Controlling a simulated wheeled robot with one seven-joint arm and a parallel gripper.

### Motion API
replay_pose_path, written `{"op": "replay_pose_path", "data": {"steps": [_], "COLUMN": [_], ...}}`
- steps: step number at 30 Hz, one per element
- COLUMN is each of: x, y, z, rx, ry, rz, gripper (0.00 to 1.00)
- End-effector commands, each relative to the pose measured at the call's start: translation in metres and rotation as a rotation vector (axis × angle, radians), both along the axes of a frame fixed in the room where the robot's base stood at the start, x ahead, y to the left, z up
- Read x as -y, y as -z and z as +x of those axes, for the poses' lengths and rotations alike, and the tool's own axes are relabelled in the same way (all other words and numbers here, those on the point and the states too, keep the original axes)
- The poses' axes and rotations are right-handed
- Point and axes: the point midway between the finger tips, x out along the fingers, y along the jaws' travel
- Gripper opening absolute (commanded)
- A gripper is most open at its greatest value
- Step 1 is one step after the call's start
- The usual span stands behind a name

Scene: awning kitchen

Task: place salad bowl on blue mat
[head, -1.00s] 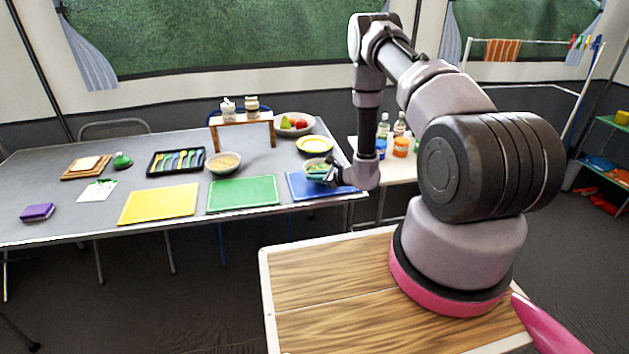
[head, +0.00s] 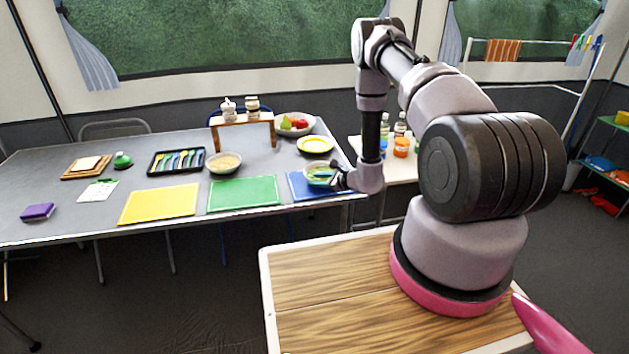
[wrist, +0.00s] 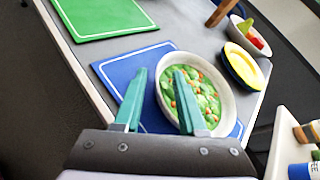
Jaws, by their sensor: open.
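The salad bowl (head: 318,180) is white, holds a green and orange salad, and stands upright at the back part of the blue mat (head: 300,192). In the wrist view the bowl (wrist: 226,108) covers part of the mat's far edge; the blue mat (wrist: 122,72) shows on its left and at its lower right. My gripper (head: 336,176) is at the bowl's right side in the head view. In the wrist view my gripper (wrist: 160,100) is open, one teal finger over the mat and one across the bowl; whether they touch it I cannot tell.
A yellow plate (head: 315,144) and a fruit bowl (head: 295,133) stand behind the mat. A green mat (head: 242,193) lies to its left, with a bowl (head: 223,170) behind it. A side table (head: 398,172) with bottles and jars stands to the right.

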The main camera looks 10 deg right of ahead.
Motion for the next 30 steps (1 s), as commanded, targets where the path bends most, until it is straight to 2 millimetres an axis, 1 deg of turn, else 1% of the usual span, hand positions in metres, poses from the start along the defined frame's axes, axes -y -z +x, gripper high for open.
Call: {"op": "replay_pose_path", "data": {"steps": [6, 12, 18, 22, 24, 26, 29, 30], "x": [0.027, 0.047, 0.055, 0.057, 0.055, 0.05, 0.035, 0.026], "y": [-0.02, -0.034, -0.041, -0.042, -0.047, -0.058, -0.097, -0.118], "z": [-0.034, -0.062, -0.075, -0.076, -0.075, -0.071, -0.063, -0.061], "rx": [-0.003, -0.001, -0.001, 0.0, 0.005, 0.016, 0.049, 0.064], "ry": [0.005, 0.003, 0.0, 0.0, -0.007, -0.031, -0.112, -0.16], "rz": [0.001, 0.0, 0.001, 0.0, 0.002, 0.006, 0.019, 0.022], "gripper": [0.4, 0.4, 0.4, 0.4, 0.4, 0.4, 0.4, 0.4]}}
